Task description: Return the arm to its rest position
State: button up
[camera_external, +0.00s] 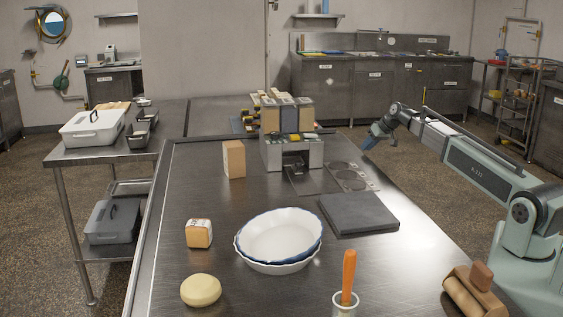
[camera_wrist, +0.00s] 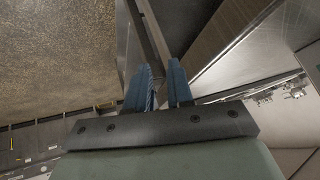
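My arm reaches in from the right in the external view, held up above the right edge of the steel worktable (camera_external: 190,255). My gripper (camera_external: 367,143) points down and to the left there, beyond the grey slab, and touches nothing that I can see. In the wrist view my gripper (camera_wrist: 160,66) shows two blue fingers with a gap between them and nothing held in it.
The worktable carries stacked pie dishes (camera_external: 278,240), a grey slab (camera_external: 358,213), a dispenser-like machine (camera_external: 292,150), a tan box (camera_external: 234,159), a small package (camera_external: 199,233), a dough round (camera_external: 201,290), an orange-handled tool (camera_external: 348,278) and a wooden block piece (camera_external: 473,292).

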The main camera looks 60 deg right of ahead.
notch_tip(320, 180, down, 7)
jog(key=s+g, duration=0.1)
jog(key=s, duration=0.1)
jog(key=s+a+f+n+g+y, duration=0.1)
jog(key=s+a+f+g, duration=0.35)
jog(key=a+f, duration=0.75)
jog(key=s+a+f+n+g+y, duration=0.1)
jog(key=s+a+f, duration=0.65)
jog(key=f, duration=0.85)
jog(key=s+a+f+n+g, duration=0.1)
jog(key=s+a+f+g, duration=0.1)
jog(key=s+a+f, duration=0.4)
jog(key=s+a+f+g, duration=0.2)
jog(key=s+a+f, duration=0.25)
jog(key=s, duration=0.35)
jog(key=s+a+f+g, duration=0.2)
jog(key=s+a, duration=0.1)
jog(key=s, duration=0.6)
jog(key=s+a+f+n+g+h, duration=0.1)
jog(key=s+a+f, duration=0.1)
jog(key=s, duration=0.7)
jog(key=shift+s+a+f+n+g+h, duration=0.2)
jog(key=shift+a+n+g+h, duration=0.15)
jog(key=shift+a, duration=0.35)
